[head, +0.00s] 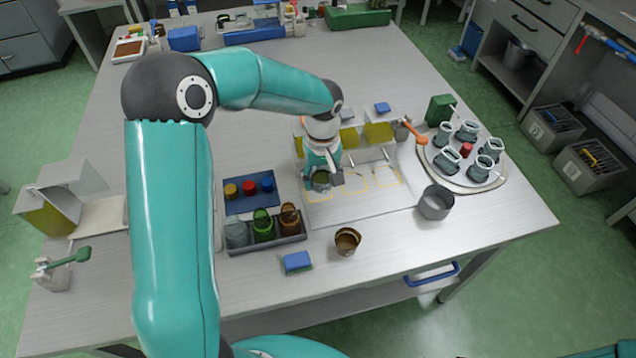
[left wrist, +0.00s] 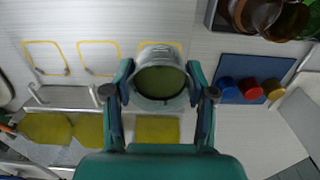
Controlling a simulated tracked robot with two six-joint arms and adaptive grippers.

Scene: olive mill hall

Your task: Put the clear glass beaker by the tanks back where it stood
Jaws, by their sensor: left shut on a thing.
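My left gripper (head: 322,182) is shut on the clear glass beaker (head: 321,181), its fingers on either side of it. In the left wrist view the gripper (left wrist: 160,90) holds the beaker (left wrist: 160,82), whose inside looks dark olive green. The tanks (head: 378,132) with yellow-green fronts stand behind the pale board (head: 365,205) with yellow outlines. The beaker is over or on the leftmost outline in the head view and partly covers it; the left wrist view shows part of that outline (left wrist: 158,44). I cannot tell whether the beaker touches the board. My right gripper is not in view.
A rack of bottles (head: 266,240) and a blue mat (head: 248,197) with coloured caps stand to the left. A grey pot (head: 435,202), a brown cup (head: 347,241) and a blue sponge (head: 297,262) are nearby. A round tray (head: 430,163) of jars stands right.

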